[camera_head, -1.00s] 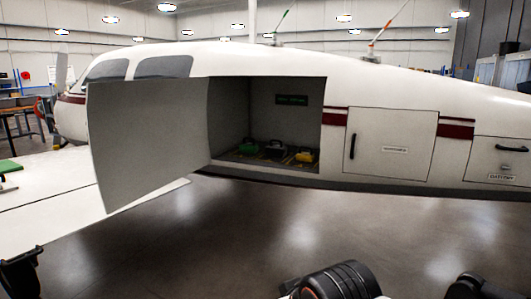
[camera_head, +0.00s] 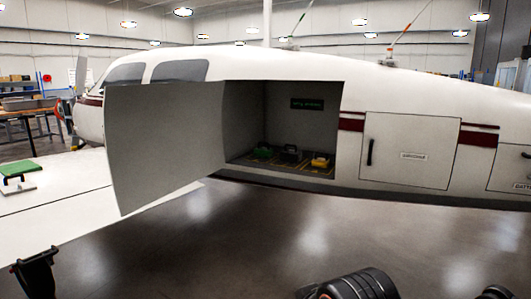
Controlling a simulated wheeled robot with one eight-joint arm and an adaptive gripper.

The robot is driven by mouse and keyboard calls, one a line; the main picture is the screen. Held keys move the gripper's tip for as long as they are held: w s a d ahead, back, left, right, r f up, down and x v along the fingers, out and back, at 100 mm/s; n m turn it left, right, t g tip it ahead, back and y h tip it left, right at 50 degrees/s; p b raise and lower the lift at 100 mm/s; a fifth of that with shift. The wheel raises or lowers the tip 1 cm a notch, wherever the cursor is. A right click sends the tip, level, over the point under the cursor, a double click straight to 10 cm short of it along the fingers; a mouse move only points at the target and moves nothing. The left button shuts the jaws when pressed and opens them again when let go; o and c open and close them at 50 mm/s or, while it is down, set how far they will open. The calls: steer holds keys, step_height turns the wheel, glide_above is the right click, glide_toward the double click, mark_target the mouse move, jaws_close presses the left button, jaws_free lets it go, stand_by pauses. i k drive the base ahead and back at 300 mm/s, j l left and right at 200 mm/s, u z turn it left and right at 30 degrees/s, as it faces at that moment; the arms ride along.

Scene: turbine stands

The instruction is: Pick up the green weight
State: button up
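My gripper is not clearly in view. A dark ribbed part of my arm (camera_head: 352,285) shows at the bottom edge, far from the compartment.
The compartment door (camera_head: 163,145) stands open to the left of the opening. The white wing (camera_head: 60,205) reaches out below it. A dark part (camera_head: 36,270), unclear what, shows at lower left. Closed hatches (camera_head: 411,150) lie to the right. The floor (camera_head: 250,235) in front looks clear.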

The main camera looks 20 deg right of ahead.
mark_target(267, 152)
steer(key=i+l+z, duration=0.1)
steer(key=i+z, duration=0.15)
steer(key=i, duration=0.85)
steer(key=i+j+z, duration=0.1)
steer(key=i+z, duration=0.2)
steer(key=i, duration=0.8)
